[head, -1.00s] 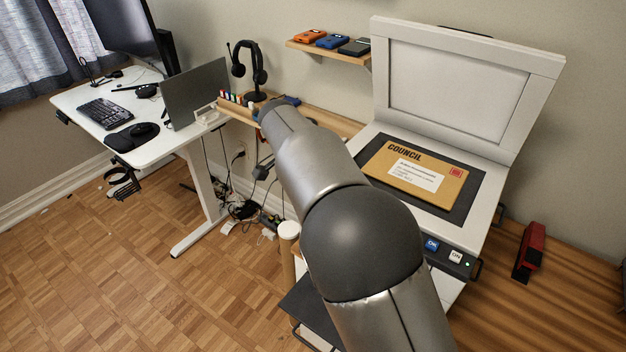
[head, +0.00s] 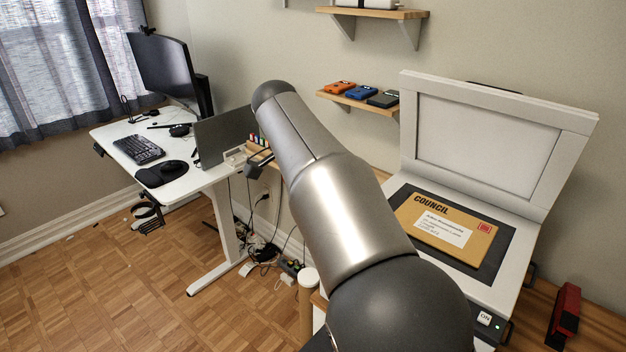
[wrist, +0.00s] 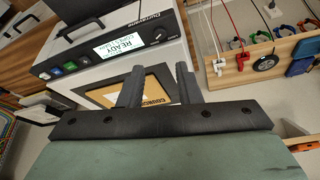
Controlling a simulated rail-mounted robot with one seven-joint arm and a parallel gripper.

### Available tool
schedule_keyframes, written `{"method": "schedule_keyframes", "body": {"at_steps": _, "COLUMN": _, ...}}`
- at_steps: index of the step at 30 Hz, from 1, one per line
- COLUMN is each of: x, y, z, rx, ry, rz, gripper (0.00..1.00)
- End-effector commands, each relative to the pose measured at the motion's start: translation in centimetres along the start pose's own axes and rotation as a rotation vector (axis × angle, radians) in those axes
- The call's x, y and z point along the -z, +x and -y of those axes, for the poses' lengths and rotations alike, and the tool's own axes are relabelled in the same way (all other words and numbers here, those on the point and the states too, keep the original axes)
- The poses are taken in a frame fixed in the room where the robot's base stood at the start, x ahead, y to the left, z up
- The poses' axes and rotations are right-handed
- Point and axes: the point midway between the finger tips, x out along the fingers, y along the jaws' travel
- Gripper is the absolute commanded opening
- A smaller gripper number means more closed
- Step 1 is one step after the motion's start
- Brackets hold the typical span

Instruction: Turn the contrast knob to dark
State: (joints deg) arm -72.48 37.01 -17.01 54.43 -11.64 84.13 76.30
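The copier's dark control panel (wrist: 105,50) shows at the top of the wrist view. A round dark knob (wrist: 159,35) sits at the panel's right end, beside a lit display (wrist: 118,44) reading READY. I cannot read the knob's setting. In the head view only the panel's right end (head: 489,326) shows; my arm hides the rest and the knob. My gripper (wrist: 157,78) is open in the wrist view, with nothing between its fingers. It is apart from the knob, its fingers in front of the envelope (wrist: 155,92). The gripper is hidden in the head view.
The copier lid (head: 490,135) stands raised, with the envelope on the glass. A shelf (head: 360,102) with small coloured devices hangs behind. A red object (head: 564,315) lies at the right.

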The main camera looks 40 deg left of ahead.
Motion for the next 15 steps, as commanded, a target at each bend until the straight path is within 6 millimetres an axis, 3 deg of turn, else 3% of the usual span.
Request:
{"method": "schedule_keyframes", "body": {"at_steps": 6, "x": 0.0, "y": -2.6, "z": 0.1, "rx": 0.001, "ry": 0.000, "rz": -0.001, "gripper": 0.31}}
{"method": "schedule_keyframes", "body": {"at_steps": 15, "x": 0.0, "y": -3.0, "z": 0.0, "rx": -0.001, "ry": -0.001, "rz": 0.000, "gripper": 0.31}}
